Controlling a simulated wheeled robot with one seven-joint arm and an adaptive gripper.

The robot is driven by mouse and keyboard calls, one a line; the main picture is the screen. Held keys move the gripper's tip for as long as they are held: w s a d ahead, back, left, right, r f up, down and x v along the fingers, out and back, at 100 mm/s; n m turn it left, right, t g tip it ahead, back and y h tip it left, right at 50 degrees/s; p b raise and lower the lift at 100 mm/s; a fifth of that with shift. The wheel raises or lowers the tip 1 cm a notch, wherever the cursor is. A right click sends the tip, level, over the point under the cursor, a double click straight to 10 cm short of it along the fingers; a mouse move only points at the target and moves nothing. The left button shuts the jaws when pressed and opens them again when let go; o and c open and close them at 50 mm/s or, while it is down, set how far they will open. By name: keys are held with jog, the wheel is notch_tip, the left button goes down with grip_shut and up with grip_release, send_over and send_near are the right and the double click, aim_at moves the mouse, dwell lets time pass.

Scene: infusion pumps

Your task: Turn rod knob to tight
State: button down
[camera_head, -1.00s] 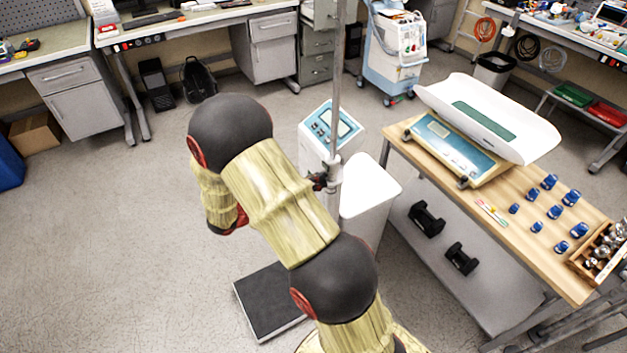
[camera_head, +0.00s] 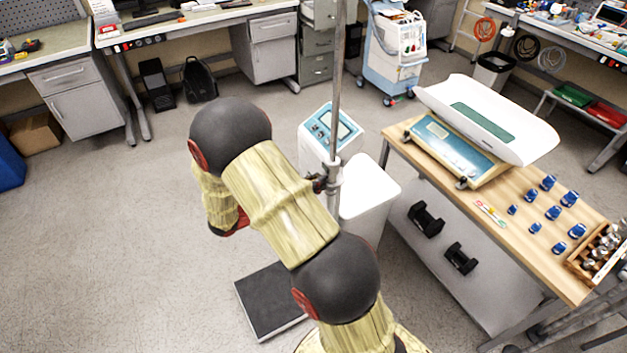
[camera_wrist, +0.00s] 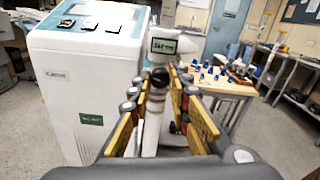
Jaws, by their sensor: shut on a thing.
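A thin grey rod (camera_head: 337,80) stands upright in the head view, with a dark clamp and knob (camera_head: 322,183) on it beside a white pump cabinet with a blue panel (camera_head: 331,130). In the wrist view the dark round rod knob (camera_wrist: 159,78) sits in front of a pale upright post. My gripper (camera_wrist: 160,88) has its two yellow-padded fingers on either side of the knob, shut on it.
A wooden table (camera_head: 555,275) at the right holds a white baby scale (camera_head: 500,115) and several blue weights. A black platform (camera_head: 265,300) lies on the floor below my arm. A white bin (camera_head: 370,188) stands behind the rod. Open floor lies to the left.

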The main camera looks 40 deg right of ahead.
jog(key=shift+f+m+b, duration=0.1)
jog(key=shift+m+b, duration=1.35)
jog(key=shift+m, duration=5.85)
jog(key=c, duration=1.8)
grip_release()
jog(key=shift+o, duration=0.7)
jog(key=v, duration=1.2)
